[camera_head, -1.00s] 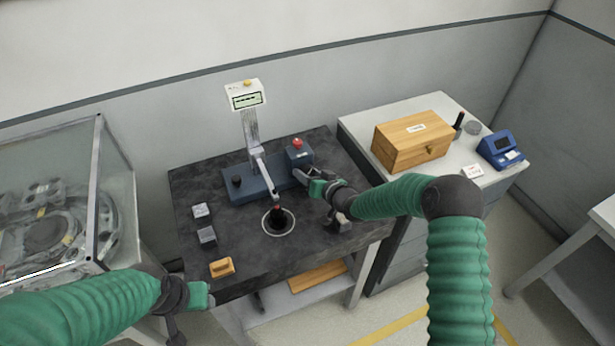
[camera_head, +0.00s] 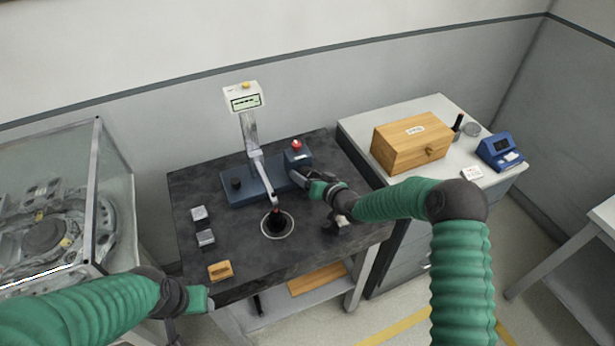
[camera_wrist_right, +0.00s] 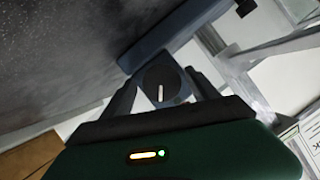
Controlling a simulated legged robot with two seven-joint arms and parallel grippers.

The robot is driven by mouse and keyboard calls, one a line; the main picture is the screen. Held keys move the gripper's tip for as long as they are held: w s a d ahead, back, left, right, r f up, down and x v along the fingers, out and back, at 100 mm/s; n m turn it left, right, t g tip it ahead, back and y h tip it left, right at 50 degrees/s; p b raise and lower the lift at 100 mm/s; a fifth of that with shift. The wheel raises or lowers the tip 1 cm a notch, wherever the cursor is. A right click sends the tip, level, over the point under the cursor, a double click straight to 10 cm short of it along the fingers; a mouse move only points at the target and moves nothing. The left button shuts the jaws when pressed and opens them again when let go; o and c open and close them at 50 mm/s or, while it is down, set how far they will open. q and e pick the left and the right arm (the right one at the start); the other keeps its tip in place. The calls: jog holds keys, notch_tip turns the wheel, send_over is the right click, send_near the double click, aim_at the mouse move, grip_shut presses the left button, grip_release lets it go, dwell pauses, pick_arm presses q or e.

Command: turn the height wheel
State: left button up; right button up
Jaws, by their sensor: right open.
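The measuring stand has a blue-grey base (camera_head: 260,186) on the dark table. In the right wrist view a dark round wheel with a white mark (camera_wrist_right: 160,84) sits against the base, which I take as the height wheel. My right gripper (camera_head: 299,179) is at the right front of the base and hides the wheel in the head view. In the wrist view its open fingers (camera_wrist_right: 163,92) stand on either side of the wheel; I cannot tell whether they touch it. My left gripper (camera_head: 208,299) is low at the table's front left, its jaws unclear.
A slanted column carries a display (camera_head: 243,97). A probe arm reaches over a ringed black piece (camera_head: 276,219). A red button (camera_head: 296,144) sits on the base. Small blocks (camera_head: 205,237) and a wooden piece (camera_head: 220,270) lie left. A wooden box (camera_head: 411,144) stands on the right cabinet.

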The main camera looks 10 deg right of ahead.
jog(key=v, duration=1.6)
jog(key=shift+s+d+r+b, duration=0.1)
jog(key=shift+s+d+b, duration=0.05)
jog(key=shift+s+b, duration=0.2)
